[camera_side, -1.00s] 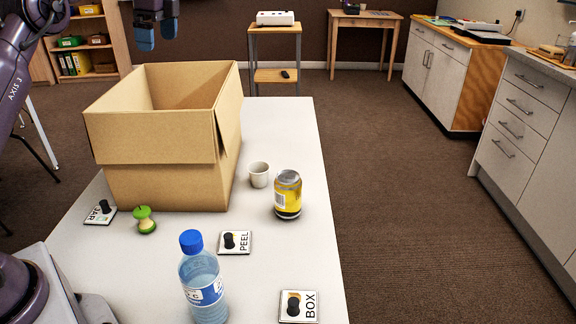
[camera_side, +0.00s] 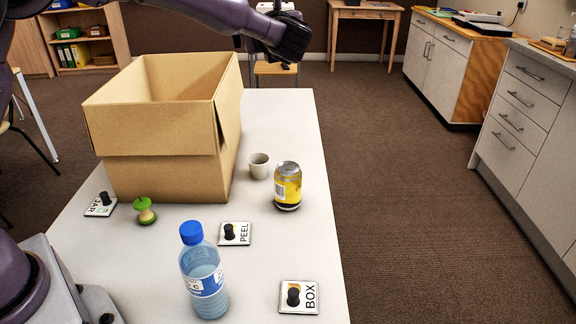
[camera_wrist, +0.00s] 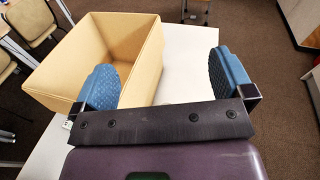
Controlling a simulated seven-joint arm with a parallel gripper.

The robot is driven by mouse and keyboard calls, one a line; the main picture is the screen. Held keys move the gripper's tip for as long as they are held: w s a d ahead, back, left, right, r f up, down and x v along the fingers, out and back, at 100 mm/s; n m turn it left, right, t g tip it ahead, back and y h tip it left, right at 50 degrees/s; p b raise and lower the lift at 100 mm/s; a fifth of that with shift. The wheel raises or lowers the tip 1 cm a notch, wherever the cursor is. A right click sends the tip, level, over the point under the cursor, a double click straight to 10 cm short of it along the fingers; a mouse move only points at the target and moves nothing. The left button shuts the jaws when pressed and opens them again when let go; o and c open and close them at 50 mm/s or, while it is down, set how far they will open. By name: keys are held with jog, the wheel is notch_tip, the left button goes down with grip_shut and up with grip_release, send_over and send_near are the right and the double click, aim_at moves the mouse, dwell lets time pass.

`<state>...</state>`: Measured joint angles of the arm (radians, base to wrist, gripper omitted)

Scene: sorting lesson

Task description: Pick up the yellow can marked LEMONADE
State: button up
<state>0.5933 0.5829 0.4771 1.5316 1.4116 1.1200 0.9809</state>
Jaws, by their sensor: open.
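The yellow can (camera_side: 287,187) stands upright on the white table near its right edge in the side view. It has a silver top and a pale label patch; its lettering is too small to read. My gripper (camera_wrist: 165,80) is open in the wrist view, its two blue finger pads wide apart with nothing between them. In the side view my arm's dark end is at the top, beyond and above the can, and the fingers are not clearly seen. I cannot make out the can in the wrist view.
A large open cardboard box (camera_side: 165,160) stands left of the can. A small white cup (camera_side: 259,166) is just left of the can. A water bottle (camera_side: 204,275), an apple core (camera_side: 145,211) and tags marked PEEL (camera_side: 236,233) and BOX (camera_side: 299,297) are nearer.

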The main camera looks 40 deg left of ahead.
aim_at(288, 197)
jog(key=d+m+t+h, duration=0.2)
jog(key=d+m+t, duration=0.3)
jog(key=d, duration=0.2)
jog(key=shift+n, duration=0.3)
jog(key=f, duration=3.6)
jog(key=shift+s+a+f, duration=0.2)
jog(key=shift+s+f, duration=0.05)
jog(key=shift+f, duration=0.15)
jog(key=x, duration=0.5)
jog(key=shift+f, duration=0.15)
jog(key=c, duration=1)
